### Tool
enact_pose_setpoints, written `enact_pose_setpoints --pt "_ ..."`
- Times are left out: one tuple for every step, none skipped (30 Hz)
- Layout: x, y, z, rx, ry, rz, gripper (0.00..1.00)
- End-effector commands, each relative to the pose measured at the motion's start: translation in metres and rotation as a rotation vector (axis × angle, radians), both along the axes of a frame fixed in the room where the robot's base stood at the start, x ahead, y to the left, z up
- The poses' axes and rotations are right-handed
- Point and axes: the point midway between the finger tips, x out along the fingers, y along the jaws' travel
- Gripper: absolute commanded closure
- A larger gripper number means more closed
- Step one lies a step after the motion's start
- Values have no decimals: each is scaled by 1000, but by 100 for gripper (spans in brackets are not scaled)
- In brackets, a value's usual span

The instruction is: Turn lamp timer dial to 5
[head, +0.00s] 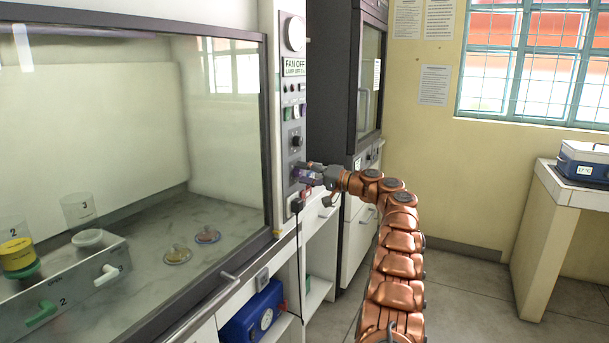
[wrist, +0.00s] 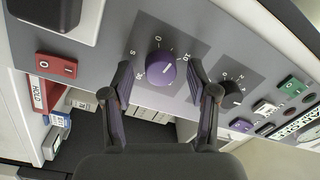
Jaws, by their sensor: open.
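A purple dial (wrist: 161,69) with a white mark sits on a grey plate with numbers around it, on the hood's control panel. I cannot read its exact setting. My gripper (wrist: 160,77) is open, with one finger on each side of the purple dial; whether the fingers touch it is unclear. A smaller black knob (wrist: 232,95) with its own scale is just right of the right finger. In the head view my gripper (head: 308,174) is at the lower part of the panel (head: 290,108) and largely hides the purple dial. I cannot read which dial is the lamp timer.
A red switch (wrist: 56,67) and a black socket are left of the dial. Green, white and red buttons lie to the right. The hood's glass sash (head: 140,130) is left of the panel, with dishes inside. A blue device (head: 254,313) sits below. Floor at right is clear.

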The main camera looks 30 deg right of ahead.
Motion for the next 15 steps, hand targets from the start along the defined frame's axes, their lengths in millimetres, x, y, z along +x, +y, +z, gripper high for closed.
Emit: enact_pose_setpoints --pt "0 0 0 0 0 0 41" --pt "-1 -1 0 0 0 -1 41" --pt "-2 -2 0 0 0 -1 41" --pt "-4 -3 0 0 1 -3 41" --pt "-5 -5 0 0 1 -3 41" --pt "-8 -7 0 0 2 -4 41" --pt "-10 -8 0 0 2 -4 41" --pt "-13 -10 0 0 2 -4 41" --pt "-17 -12 1 0 -1 -4 41" --pt "-21 -14 2 0 -2 -4 41" --pt "-25 -16 2 1 -3 -2 41" --pt "-31 -20 1 1 -3 -1 41" --pt "-36 -24 0 1 -2 -2 41" --pt "-41 -28 0 0 -2 -3 41" --pt "-47 -32 -1 2 -1 -2 41"
